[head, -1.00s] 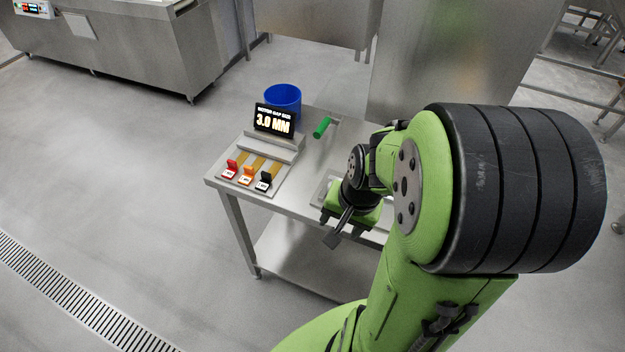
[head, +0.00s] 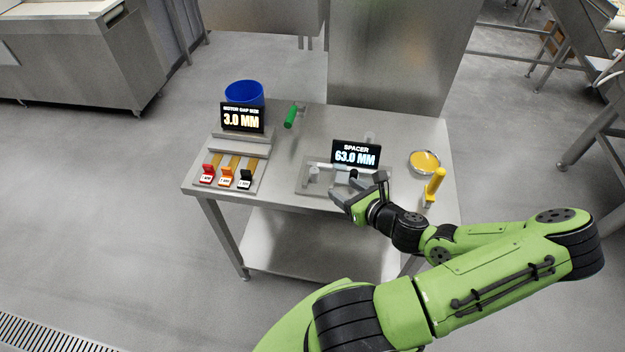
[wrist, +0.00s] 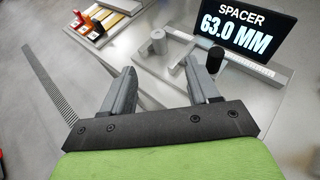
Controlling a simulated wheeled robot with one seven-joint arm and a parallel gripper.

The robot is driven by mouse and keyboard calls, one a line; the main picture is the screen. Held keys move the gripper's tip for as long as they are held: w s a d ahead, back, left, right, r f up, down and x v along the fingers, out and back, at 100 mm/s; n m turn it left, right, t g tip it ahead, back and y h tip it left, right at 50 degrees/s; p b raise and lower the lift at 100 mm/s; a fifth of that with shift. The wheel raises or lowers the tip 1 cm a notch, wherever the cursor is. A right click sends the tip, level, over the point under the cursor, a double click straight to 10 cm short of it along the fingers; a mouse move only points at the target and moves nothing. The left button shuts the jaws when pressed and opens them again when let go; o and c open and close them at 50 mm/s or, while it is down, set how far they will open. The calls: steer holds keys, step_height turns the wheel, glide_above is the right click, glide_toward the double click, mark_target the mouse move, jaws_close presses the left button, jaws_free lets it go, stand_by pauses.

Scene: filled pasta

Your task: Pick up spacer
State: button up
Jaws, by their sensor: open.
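A small upright grey cylinder (head: 314,174), likely the spacer, stands on the left part of a metal plate (head: 303,188). The wrist view shows the same cylinder (wrist: 158,43) beyond my fingertips, roughly between their lines. A black cylinder (wrist: 215,62) stands to its right. A black display (head: 356,153) reading "SPACER 63.0 MM" stands behind the plate; it also shows in the wrist view (wrist: 246,34). My gripper (head: 343,190) is open and empty over the plate's front edge, to the right of the grey cylinder and apart from it. Its fingers show in the wrist view (wrist: 160,78).
Left on the table (head: 295,135) are a "3.0 MM" display (head: 242,117), red, orange and black tagged pieces (head: 227,177) and a blue bin (head: 244,93). A green-handled tool (head: 290,117) lies at the back. A yellow dish (head: 425,161) and yellow-handled tool (head: 434,184) are at right.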

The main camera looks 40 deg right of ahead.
mark_target(317, 173)
steer(key=w+f+b, duration=0.1)
steer(key=b, duration=0.1)
steer(key=shift+w+f+b, duration=0.25)
steer(key=shift+b, duration=0.05)
steer(key=b+x, duration=0.1)
steer(key=x, duration=0.2)
steer(key=b+x, duration=0.2)
steer(key=x, duration=0.2)
steer(key=b+x, duration=0.2)
steer(key=x, duration=0.1)
steer(key=shift+w+r, duration=0.2)
steer(key=shift+w, duration=0.25)
steer(key=shift+s, duration=0.1)
jaws_close()
